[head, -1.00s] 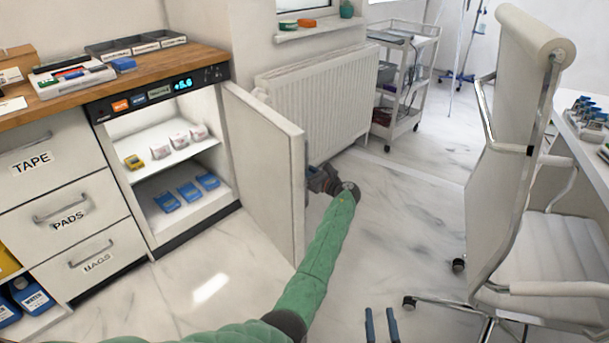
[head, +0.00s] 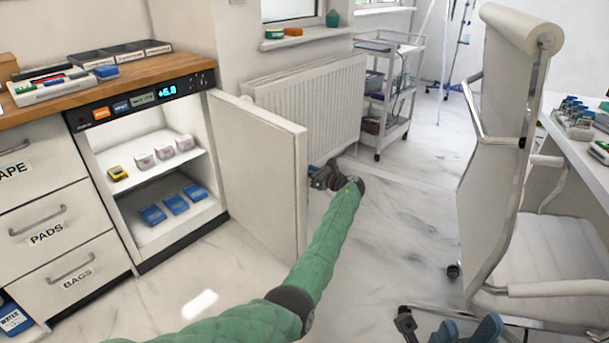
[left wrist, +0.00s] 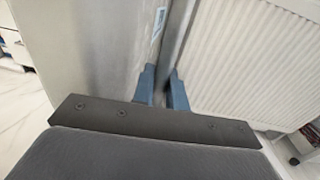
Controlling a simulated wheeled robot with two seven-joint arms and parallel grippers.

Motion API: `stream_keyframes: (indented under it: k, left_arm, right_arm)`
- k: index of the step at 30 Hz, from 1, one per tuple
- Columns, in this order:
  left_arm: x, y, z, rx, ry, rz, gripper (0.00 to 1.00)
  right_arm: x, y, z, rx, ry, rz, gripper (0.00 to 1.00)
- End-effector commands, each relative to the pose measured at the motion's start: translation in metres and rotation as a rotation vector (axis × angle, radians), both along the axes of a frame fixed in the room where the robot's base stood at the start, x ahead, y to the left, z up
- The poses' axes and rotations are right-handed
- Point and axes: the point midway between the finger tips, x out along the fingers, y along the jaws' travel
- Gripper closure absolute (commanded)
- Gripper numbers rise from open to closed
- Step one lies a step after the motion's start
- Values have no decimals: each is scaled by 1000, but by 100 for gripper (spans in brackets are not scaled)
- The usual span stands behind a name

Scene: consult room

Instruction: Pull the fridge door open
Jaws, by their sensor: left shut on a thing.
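The fridge door (head: 255,165) is a white panel standing wide open to the right of the lit fridge cavity. Its outer face is turned toward the radiator and mostly hidden in the head view. My left gripper (head: 322,178) is at the outer side of the door, near its free edge. In the left wrist view, the blue fingers (left wrist: 162,88) close around the grey upright bar handle (left wrist: 176,40) of the door. My right gripper (head: 462,330) shows at the bottom edge, blue fingertips apart and empty, away from the fridge.
A white radiator (head: 305,110) stands on the wall behind the door. A white chair (head: 510,190) is at the right, and a trolley (head: 388,95) at the back. Blue boxes (head: 175,204) and pink-white boxes (head: 164,152) sit on the fridge shelves. The marble floor before the fridge is clear.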

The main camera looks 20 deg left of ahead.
Motion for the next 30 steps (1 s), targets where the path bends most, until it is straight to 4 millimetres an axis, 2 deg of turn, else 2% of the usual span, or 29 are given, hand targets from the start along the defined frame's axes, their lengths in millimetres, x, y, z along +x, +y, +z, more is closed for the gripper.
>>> stream_keyframes:
  k: [11, 28, 29, 30]
  left_arm:
    - [10, -1, 0, 1, -1, 25, 100]
    - [11, -1, 1, 1, 0, 28, 100]
    - [11, -1, 1, 1, 0, 28, 81]
    - [11, -1, 0, 1, 0, 28, 81]
  right_arm:
    - [2, 2, -5, 11, -1, 20, 64]
    - [2, 3, -4, 11, -2, 23, 64]
    - [2, 3, -4, 11, -2, 23, 64]
    - [2, 3, -4, 11, -1, 23, 64]
